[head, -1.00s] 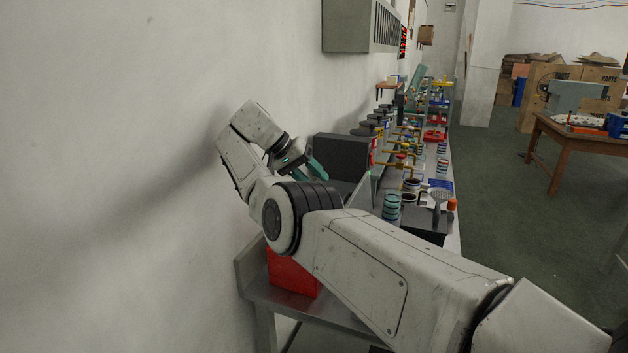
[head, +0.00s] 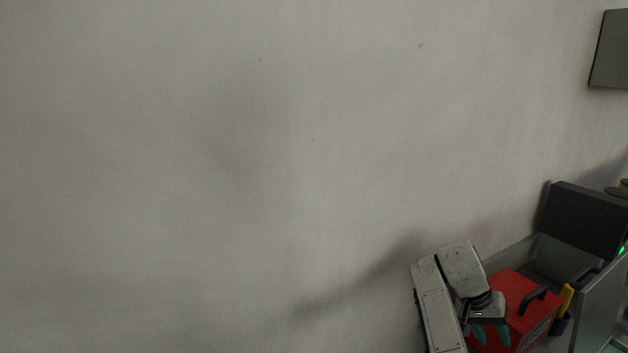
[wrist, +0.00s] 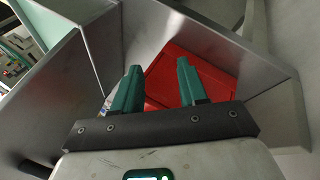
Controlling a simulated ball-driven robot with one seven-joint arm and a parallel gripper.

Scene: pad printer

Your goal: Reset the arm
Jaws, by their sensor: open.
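My gripper (head: 490,334) is at the lower right of the head view, at the end of my folded arm, close to the wall. Its two teal fingers point down and stand apart, with nothing between them. In the wrist view my gripper (wrist: 160,84) shows both fingers spread, with a red toolbox (wrist: 205,75) beyond them. In the head view the red toolbox (head: 508,287), with a black handle, is just right of and behind the gripper. I cannot tell whether a finger touches it.
A dark box-shaped unit (head: 584,222) stands at the right by the wall. Grey metal panels (head: 598,300) rise right of the toolbox, and a yellow-handled tool (head: 565,300) is beside it. A grey cabinet (head: 610,50) hangs at upper right. Bare wall (head: 250,150) fills the left.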

